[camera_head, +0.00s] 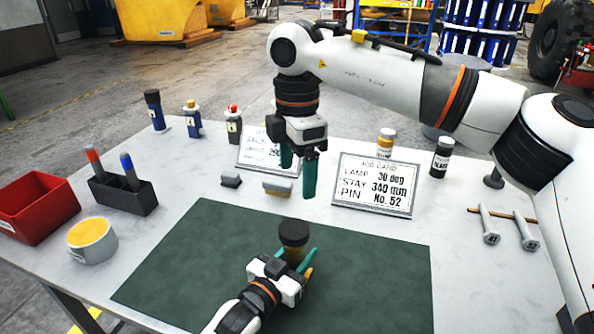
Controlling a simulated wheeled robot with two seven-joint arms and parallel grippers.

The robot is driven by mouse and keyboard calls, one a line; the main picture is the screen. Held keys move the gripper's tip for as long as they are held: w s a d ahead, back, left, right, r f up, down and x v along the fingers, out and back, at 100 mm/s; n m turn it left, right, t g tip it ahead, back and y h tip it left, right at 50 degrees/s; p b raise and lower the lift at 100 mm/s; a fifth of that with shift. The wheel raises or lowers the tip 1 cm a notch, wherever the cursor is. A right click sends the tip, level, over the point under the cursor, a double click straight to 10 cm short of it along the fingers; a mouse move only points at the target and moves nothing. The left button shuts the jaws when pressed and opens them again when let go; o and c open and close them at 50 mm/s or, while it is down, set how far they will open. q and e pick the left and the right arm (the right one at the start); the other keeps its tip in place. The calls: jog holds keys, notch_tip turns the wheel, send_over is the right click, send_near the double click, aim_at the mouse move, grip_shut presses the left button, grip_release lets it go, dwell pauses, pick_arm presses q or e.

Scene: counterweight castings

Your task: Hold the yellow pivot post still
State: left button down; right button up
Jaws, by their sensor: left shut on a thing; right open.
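On the green mat, my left gripper (298,259) is shut on an upright post with a wide black top (293,232) and a dull yellow-brown body. The gripper hides most of its lower part, and I cannot tell whether its foot touches the mat. A small orange-yellow piece (308,272) shows beside the fingers; I cannot tell whether it belongs to the post. My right gripper (298,170) hangs pointing down above and behind the post, open and empty, apart from it.
The green mat (180,265) is otherwise clear. A job card (375,208) stands behind it, with another card partly hidden at left. A red bin (37,207), yellow-topped tub (92,240) and marker holder (122,194) stand left.

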pick_arm(q)
jog(key=c, duration=0.7)
grip_release()
jog(key=shift+c, duration=0.2)
jog(key=shift+s+a, duration=0.1)
jog(key=b+v, duration=0.1)
jog(key=v, duration=1)
jog(key=shift+s+a, duration=0.2)
jog(key=shift+s, duration=0.15)
